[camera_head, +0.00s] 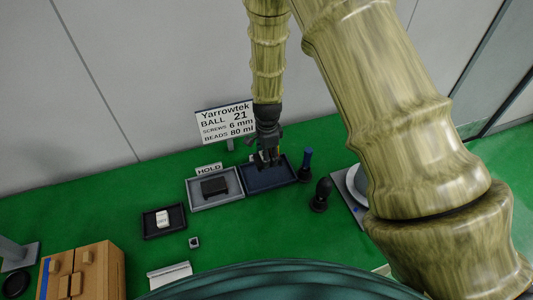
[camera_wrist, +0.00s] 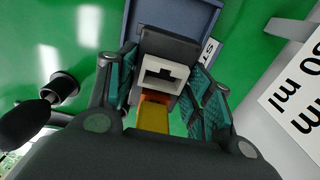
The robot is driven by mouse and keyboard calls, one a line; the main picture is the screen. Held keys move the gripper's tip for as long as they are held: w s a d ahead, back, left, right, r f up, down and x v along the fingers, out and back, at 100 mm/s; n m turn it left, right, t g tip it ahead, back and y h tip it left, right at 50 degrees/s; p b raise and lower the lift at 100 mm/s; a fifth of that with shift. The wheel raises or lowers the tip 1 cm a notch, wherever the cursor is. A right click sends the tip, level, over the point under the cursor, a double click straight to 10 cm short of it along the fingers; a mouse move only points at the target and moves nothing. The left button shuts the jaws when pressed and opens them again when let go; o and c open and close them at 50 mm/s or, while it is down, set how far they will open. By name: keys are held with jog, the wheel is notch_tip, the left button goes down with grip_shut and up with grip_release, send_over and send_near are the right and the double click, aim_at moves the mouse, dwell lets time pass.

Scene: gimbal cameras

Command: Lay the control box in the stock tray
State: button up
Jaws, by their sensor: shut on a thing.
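My gripper (camera_head: 267,158) points down over the dark blue tray (camera_head: 262,182). In the wrist view my gripper (camera_wrist: 166,92) has its two teal-padded fingers on either side of a dark grey box with a pale socketed face, the control box (camera_wrist: 165,73). A yellow-orange part shows just below that face. The blue tray, the stock tray (camera_wrist: 172,13), lies beyond the box, with a label beginning "ST" beside it. The fingers hide much of the box in the head view, and I cannot tell whether it touches the tray.
A grey tray (camera_head: 230,201) marked HOLD holds a black box (camera_head: 214,187), left of the blue tray. A dark bottle-like thing (camera_head: 306,165) and a black knobbed thing (camera_head: 321,195) stand close on the right. A small black tray (camera_head: 150,222) and wooden box (camera_head: 98,268) are further left.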

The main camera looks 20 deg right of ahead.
jog(key=b, duration=0.3)
send_over(267, 174)
jog(key=shift+f, duration=3.35)
jog(key=shift+f, duration=0.6)
jog(key=o, duration=1.2)
jog(key=shift+r, duration=0.1)
notch_tip(267, 174, up, 12)
jog(key=shift+f, duration=0.1)
